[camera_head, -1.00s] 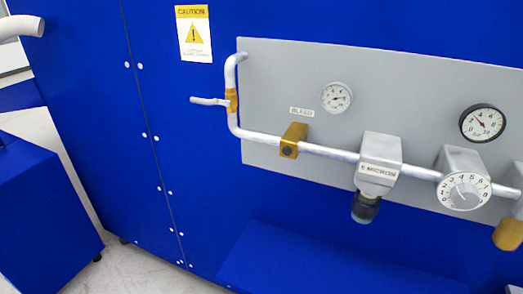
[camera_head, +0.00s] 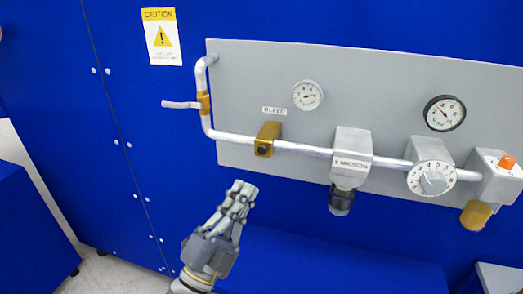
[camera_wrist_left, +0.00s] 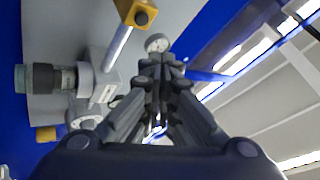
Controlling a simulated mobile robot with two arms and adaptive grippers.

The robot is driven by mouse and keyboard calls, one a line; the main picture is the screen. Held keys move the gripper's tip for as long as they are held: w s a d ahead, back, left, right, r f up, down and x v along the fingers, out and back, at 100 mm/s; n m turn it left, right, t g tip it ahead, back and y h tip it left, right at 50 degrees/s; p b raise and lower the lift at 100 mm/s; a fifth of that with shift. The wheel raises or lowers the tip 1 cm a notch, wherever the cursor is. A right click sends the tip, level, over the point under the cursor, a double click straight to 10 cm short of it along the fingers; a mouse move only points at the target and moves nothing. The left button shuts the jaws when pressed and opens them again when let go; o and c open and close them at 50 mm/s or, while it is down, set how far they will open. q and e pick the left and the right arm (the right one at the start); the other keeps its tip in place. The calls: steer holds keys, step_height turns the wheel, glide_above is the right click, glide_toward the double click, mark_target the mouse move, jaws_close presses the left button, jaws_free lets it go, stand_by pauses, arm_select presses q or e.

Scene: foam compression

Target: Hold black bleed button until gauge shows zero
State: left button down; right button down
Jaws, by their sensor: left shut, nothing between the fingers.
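The black bleed button (camera_head: 262,150) is a small dark disc on the front of a brass block (camera_head: 270,133) on the pipe, below the BLEED label (camera_head: 274,110). The button also shows at the top of the left wrist view (camera_wrist_left: 141,18). A small white gauge (camera_head: 307,95) is on the grey panel, up and right of the block; its reading is too small to tell. A black-rimmed gauge (camera_head: 444,113) is farther right. My left gripper (camera_head: 245,190) is shut and empty, below and slightly left of the button, apart from it. My right gripper is not in view.
A silver pipe (camera_head: 232,137) runs across the grey panel (camera_head: 400,75). A lever (camera_head: 180,105) sticks out at left. A filter unit (camera_head: 352,150), a numbered dial (camera_head: 431,178) and an orange-button box (camera_head: 500,170) are to the right. A blue ledge (camera_head: 330,265) lies below.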

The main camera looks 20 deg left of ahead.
mark_target(262, 150)
arm_select(q)
steer(key=s+r+m+h, duration=0.1)
steer(key=d+r+m+h, duration=0.1)
steer(key=shift+s+r+m+h, duration=0.15)
steer(key=shift+s+m+h, duration=0.2)
steer(key=shift+m+h, duration=0.05)
steer(key=w, duration=0.8)
steer(key=shift+w+d+b, duration=0.2)
steer(key=shift+w+b, duration=0.2)
steer(key=shift+w, duration=0.15)
stand_by(1.1)
steer(key=shift+w, duration=0.3)
steer(key=shift+w, duration=0.4)
stand_by(4.3)
